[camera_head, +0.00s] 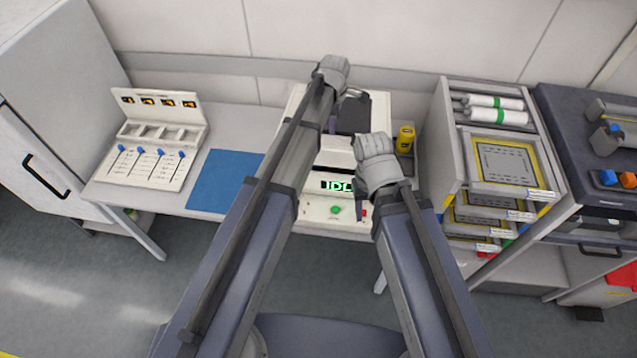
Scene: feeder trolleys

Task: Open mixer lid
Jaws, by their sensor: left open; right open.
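The white mixer (313,212) stands at the middle of the bench, with a display reading IDLE in green (338,186) and a green button (335,209) on its front. A dark grey panel (362,108) shows on its top; whether this is the lid, and whether the lid is up, I cannot tell. My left gripper (345,92) is open at the upper left of the dark panel; contact is unclear. My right gripper (371,148) is open over the right side of the mixer, below the panel. My arms hide much of the mixer's left side and middle.
A blue mat (222,181) and a white bin rack (135,165) lie to the left. A yellow container (405,138) stands close right of the mixer. A shelf trolley (455,150) with drawers is further right. The wall is close behind.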

